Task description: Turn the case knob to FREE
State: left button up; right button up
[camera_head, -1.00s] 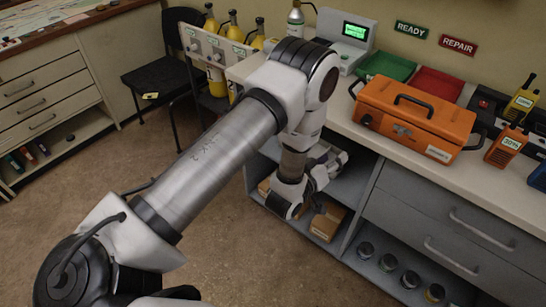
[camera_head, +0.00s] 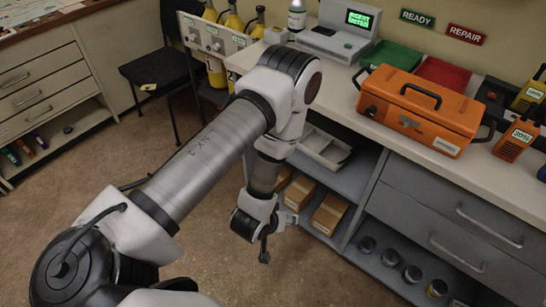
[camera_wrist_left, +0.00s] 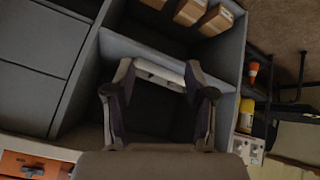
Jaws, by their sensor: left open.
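The orange case (camera_head: 440,121) lies closed on the counter at the right of the head view, with a black handle on its lid. A small dark round knob (camera_head: 371,110) sits at the left end of its front face; its setting is too small to read. Part of the case also shows at the lower left corner of the wrist view (camera_wrist_left: 14,165). My left gripper (camera_head: 265,250) hangs low in front of the open shelves, well left of and below the case. In the wrist view its two fingers (camera_wrist_left: 159,78) are apart and empty. My right gripper is out of view.
The counter (camera_head: 385,140) holds green and red trays (camera_head: 390,59), a console with a green screen (camera_head: 357,19) and radios (camera_head: 516,139). Below are shelves with cardboard boxes (camera_head: 330,214) and grey drawers (camera_head: 450,215). A black chair (camera_head: 160,70) stands behind. The floor in front is clear.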

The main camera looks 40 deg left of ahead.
pick_arm(q)
jog(key=s, duration=0.1)
jog(key=s+f+g, duration=0.1)
jog(key=s, duration=0.1)
jog(key=shift+s+a+f+g, duration=0.25)
jog(key=shift+g, duration=0.05)
jog(key=s+f+m+g, duration=0.1)
jog(key=s+m+g, duration=0.3)
jog(key=s, duration=0.9)
jog(key=shift+s+g, duration=0.3)
jog(key=shift+g, duration=0.7)
